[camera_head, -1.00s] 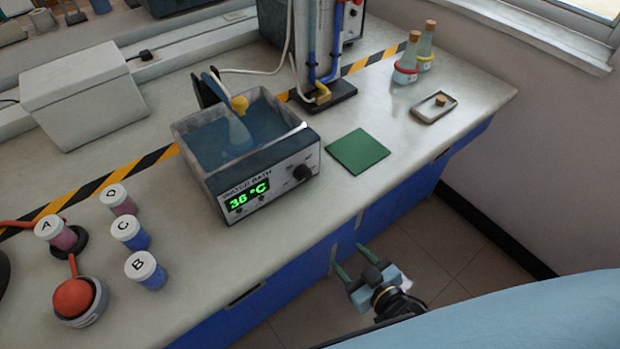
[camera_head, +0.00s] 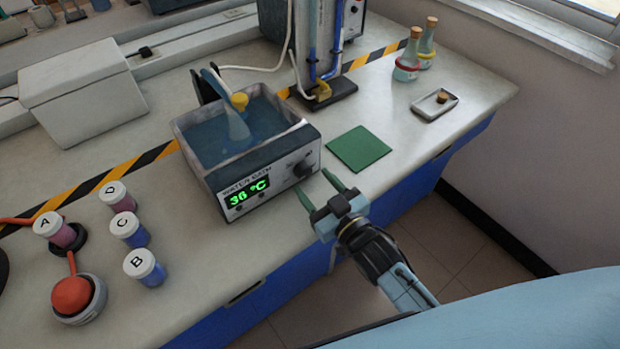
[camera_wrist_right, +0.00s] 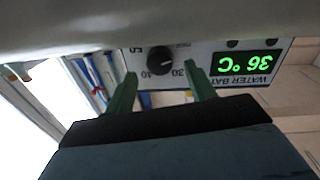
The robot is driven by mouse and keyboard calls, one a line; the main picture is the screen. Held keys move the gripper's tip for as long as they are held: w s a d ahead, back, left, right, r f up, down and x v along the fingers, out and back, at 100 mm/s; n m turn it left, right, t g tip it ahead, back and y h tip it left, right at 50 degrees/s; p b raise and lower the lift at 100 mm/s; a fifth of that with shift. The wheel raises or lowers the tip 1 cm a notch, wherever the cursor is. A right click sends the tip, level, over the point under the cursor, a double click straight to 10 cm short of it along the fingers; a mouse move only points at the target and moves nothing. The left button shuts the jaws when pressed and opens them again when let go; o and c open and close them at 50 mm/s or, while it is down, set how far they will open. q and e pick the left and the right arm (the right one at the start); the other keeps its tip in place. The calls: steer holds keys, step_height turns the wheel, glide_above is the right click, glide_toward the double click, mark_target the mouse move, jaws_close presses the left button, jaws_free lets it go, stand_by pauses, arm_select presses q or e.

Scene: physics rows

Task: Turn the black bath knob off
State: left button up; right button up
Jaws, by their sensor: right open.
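The water bath (camera_head: 213,165) stands on the bench with a green display (camera_head: 246,190) reading 36 °C. Its black knob (camera_head: 303,169) is on the front panel, right of the display. In the right wrist view, which is upside down, the knob (camera_wrist_right: 160,59) shows between and beyond the two green fingertips, with scale numbers around it. My right gripper (camera_head: 318,187) is open and empty, just in front of the knob and apart from it. My left gripper is not in view.
A green mat (camera_head: 358,149) lies right of the bath. Labelled jars (camera_head: 145,267) and a red-topped item (camera_head: 75,297) stand at left. A flask (camera_head: 237,128) sits in the bath. Corked flasks (camera_head: 407,62) and a small tray (camera_head: 435,105) are at far right.

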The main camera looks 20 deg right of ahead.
mark_target(303, 171)
steer(key=shift+x, duration=1.3)
steer(key=shift+c, duration=0.3)
steer(key=c, duration=0.9)
steer(key=shift+n+p, duration=0.35)
steer(key=shift+n, duration=1.15)
